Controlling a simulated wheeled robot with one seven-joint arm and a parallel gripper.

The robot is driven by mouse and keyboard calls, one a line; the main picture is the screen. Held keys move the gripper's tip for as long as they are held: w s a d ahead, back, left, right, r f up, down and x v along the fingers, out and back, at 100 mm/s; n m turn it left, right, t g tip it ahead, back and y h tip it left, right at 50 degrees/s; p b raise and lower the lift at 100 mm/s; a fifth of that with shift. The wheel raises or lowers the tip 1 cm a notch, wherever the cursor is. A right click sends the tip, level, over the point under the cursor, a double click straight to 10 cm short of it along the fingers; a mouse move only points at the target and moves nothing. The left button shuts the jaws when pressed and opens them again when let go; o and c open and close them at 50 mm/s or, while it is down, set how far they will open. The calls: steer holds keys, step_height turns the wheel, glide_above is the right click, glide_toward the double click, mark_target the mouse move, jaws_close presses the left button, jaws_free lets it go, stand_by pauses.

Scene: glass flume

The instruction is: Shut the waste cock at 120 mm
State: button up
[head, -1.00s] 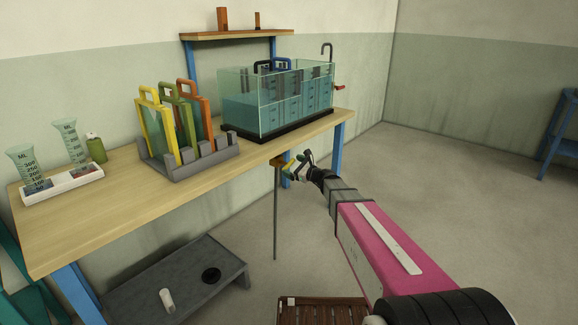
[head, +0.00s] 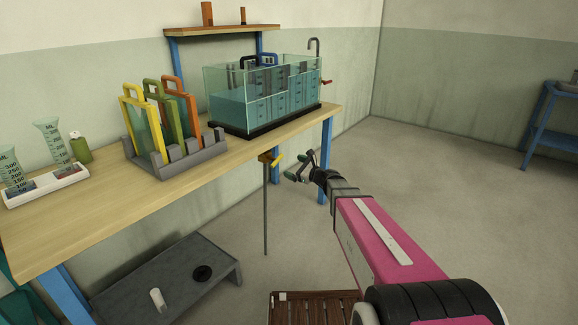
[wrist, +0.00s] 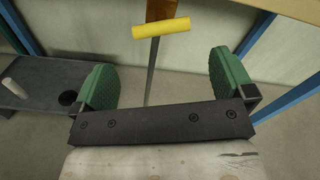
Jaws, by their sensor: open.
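The waste cock hangs under the bench's front edge, with a brown body (head: 266,158) and a yellow handle (head: 277,159). In the wrist view the yellow handle (wrist: 160,28) lies crosswise in front of the thin pipe. My gripper (head: 299,168) is open and empty, apart from the handle and to its right in the head view. In the wrist view its green pads (wrist: 163,70) stand wide apart, with the handle beyond them, between and touching neither. The glass tank (head: 262,95) on the bench holds bluish water; I cannot read any level in millimetres.
The wooden bench (head: 130,215) carries a grey rack (head: 180,158) of coloured-framed gates and a white tray (head: 45,187) with cylinders. Blue legs (head: 325,160) stand behind the cock. A grey low platform (head: 165,280) and wooden slatted board (head: 315,307) lie below.

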mark_target(274, 160)
steer(key=x, duration=1.2)
steer(key=shift+w+f, duration=0.15)
steer(key=shift+f, duration=0.1)
steer(key=c, duration=0.7)
